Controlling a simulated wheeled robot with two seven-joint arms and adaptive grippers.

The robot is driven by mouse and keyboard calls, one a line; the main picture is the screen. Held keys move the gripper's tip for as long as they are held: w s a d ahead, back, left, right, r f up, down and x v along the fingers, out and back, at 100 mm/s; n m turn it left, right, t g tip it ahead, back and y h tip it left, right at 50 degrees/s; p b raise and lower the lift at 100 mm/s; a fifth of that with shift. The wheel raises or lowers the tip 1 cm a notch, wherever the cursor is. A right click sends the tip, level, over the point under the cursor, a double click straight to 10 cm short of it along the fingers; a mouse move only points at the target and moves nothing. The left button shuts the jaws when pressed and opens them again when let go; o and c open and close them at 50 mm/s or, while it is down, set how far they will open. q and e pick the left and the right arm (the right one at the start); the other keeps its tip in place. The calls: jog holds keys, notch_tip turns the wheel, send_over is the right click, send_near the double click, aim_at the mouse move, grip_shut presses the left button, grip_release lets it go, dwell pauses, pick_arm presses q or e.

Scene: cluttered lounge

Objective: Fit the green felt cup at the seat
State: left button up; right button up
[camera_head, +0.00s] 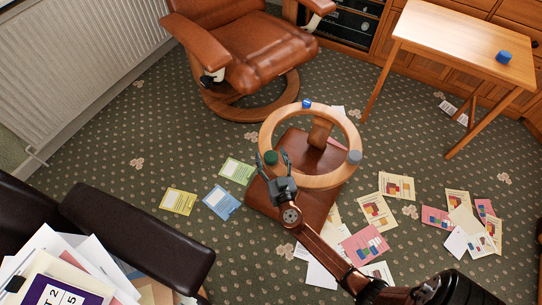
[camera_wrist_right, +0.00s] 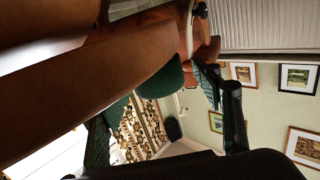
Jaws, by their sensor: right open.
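The green felt cup (camera_head: 270,157) is at the left edge of the wooden ring (camera_head: 337,181) of an upturned footstool. In the right wrist view, the green cup (camera_wrist_right: 166,82) shows against the wooden ring (camera_wrist_right: 95,95), between the two spread fingers. My right gripper (camera_head: 278,163) is open at the cup; it also shows in the wrist view (camera_wrist_right: 152,112). Whether the fingers touch the cup, and whether it is fully down on the ring, I cannot tell. A blue cup (camera_head: 307,104) and a grey cup (camera_head: 354,157) are elsewhere on the ring. My left gripper is not in view.
Another blue piece (camera_head: 504,57) stands on the wooden side table (camera_head: 455,45). A brown leather chair (camera_head: 245,50) is behind the footstool. Papers (camera_head: 377,211) lie on the carpet around it. A dark armrest (camera_head: 140,235) with papers beside it is at lower left.

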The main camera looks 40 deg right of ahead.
jog(key=v, duration=1.2)
jog(key=shift+f, duration=0.1)
